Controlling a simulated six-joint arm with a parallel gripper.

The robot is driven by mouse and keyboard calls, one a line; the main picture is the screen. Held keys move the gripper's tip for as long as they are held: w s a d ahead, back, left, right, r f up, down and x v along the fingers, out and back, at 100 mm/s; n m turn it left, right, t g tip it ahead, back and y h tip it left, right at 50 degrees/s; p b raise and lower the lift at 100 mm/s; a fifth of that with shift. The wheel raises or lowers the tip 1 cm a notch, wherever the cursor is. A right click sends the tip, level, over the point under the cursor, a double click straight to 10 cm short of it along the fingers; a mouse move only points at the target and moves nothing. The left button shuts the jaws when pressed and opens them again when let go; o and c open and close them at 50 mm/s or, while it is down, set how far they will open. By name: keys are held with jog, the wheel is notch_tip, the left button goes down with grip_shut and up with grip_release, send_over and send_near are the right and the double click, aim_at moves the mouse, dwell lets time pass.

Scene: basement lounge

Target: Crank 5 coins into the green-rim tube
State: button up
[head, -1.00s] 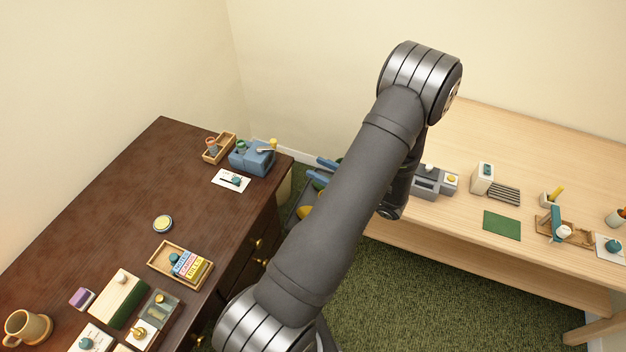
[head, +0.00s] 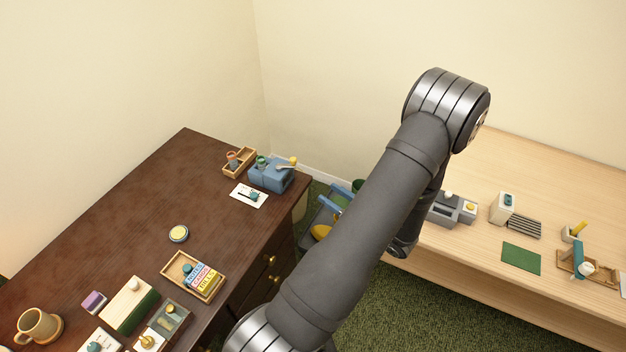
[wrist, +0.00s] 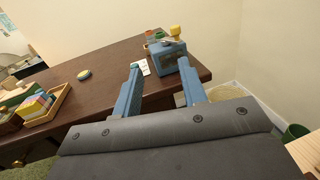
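A blue coin machine (head: 270,176) stands at the far right corner of the dark desk. Its crank has a yellow knob (head: 293,161). A small green-topped piece (head: 262,161) shows at its left; I cannot tell whether this is the green-rim tube. No coins can be made out. The machine (wrist: 168,60) and yellow knob (wrist: 175,31) also show in the wrist view, beyond my fingers. My gripper (wrist: 161,78) is open and empty, its two blue fingers apart and short of the machine. In the head view my arm hides part of the gripper.
A round yellow-topped tin (head: 178,233) and a tray of colored boxes (head: 170,272) are nearer. A light wood table (head: 560,190) stands right. The desk's middle is mostly clear.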

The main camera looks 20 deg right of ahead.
aim_at(293, 158)
jog(key=w+d+n+g+y, duration=0.5)
jog(key=w+d, duration=0.2)
jog(key=shift+m, duration=0.3)
jog(key=x, duration=1.6)
jog(key=shift+w+a, duration=0.15)
jog(key=shift+a, duration=0.2)
grip_shut()
